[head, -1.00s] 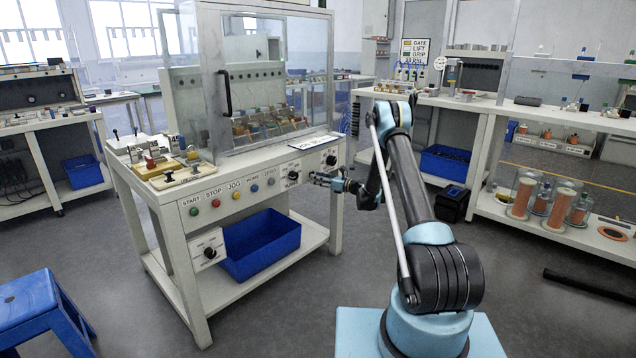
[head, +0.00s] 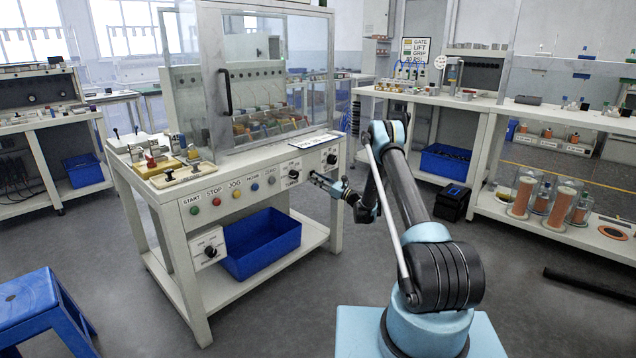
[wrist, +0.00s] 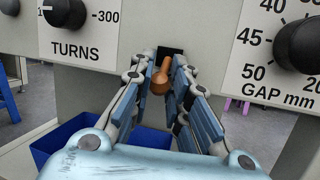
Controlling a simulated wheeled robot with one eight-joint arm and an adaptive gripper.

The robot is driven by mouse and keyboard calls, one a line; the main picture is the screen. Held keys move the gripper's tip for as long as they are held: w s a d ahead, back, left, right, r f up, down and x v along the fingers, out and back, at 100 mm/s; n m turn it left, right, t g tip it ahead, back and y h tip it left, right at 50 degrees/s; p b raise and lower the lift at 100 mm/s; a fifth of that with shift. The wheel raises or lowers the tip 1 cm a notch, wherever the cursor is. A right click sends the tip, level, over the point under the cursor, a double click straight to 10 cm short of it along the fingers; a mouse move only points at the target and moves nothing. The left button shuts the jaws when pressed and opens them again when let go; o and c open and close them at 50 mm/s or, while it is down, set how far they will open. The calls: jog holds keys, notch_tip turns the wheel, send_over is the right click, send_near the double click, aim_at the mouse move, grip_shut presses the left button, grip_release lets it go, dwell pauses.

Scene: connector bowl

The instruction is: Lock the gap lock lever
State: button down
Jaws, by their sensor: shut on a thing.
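The gap lock lever is a small copper-orange handle (wrist: 161,76) on a dark mount at the machine's front panel. It shows in the wrist view between the turns knob and the gap knob. My gripper (wrist: 160,82) has its fingers on both sides of the lever and is shut on it. The lever leans slightly, with its rounded end toward me.
The turns knob (wrist: 64,12) is at upper left and the gap mm knob (wrist: 300,45) at right, both close to my fingers. A blue bin (head: 262,245) sits on the shelf below. A blue stool (head: 35,310) stands at lower left. The floor before the machine is clear.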

jog(key=shift+d, duration=0.1)
dwell(0.3)
jog(key=c, duration=1.5)
grip_release()
jog(key=shift+f, duration=0.1)
jog(key=v, duration=1.2)
jog(key=shift+w+f, duration=0.1)
jog(key=shift+f, duration=0.05)
